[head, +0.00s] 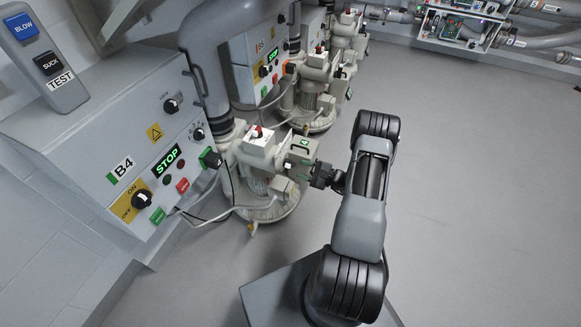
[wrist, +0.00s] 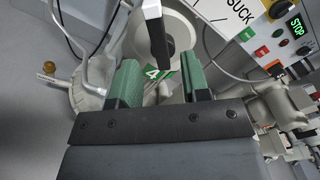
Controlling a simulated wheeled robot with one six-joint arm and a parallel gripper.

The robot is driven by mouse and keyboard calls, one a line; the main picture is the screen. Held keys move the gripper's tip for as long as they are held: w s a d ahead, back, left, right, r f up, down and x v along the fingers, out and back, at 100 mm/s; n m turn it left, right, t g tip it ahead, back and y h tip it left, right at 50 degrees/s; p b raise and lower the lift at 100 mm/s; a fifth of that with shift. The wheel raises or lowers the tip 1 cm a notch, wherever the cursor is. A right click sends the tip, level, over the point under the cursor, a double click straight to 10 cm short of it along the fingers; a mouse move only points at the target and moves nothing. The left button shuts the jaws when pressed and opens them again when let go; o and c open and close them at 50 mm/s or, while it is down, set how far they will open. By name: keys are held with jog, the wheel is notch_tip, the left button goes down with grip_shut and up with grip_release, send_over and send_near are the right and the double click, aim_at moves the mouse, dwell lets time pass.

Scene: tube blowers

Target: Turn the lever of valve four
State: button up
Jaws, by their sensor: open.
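Valve four is in the wrist view, marked by a green label with a white 4 (wrist: 151,73). Its lever (wrist: 158,38) is a dark bar with a pale upper end, in front of a round pale valve face (wrist: 184,32). My gripper (wrist: 159,73) is open, with one green-padded finger to each side of the lever's lower end and the label. I cannot tell whether either finger touches the lever. In the head view my gripper (head: 318,172) is close to the right side of the pale blower unit (head: 262,150), and the lever is not clear there.
The B4 control box (head: 150,150) with a green STOP display stands left of the blower. More blowers (head: 312,95) stand behind. A rack (head: 462,25) is at the back. The floor (head: 480,190) on the right is clear.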

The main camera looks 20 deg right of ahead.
aim_at(293, 166)
jog(key=shift+b+x, duration=0.45)
jog(key=shift+x, duration=2.25)
jog(key=c, duration=0.6)
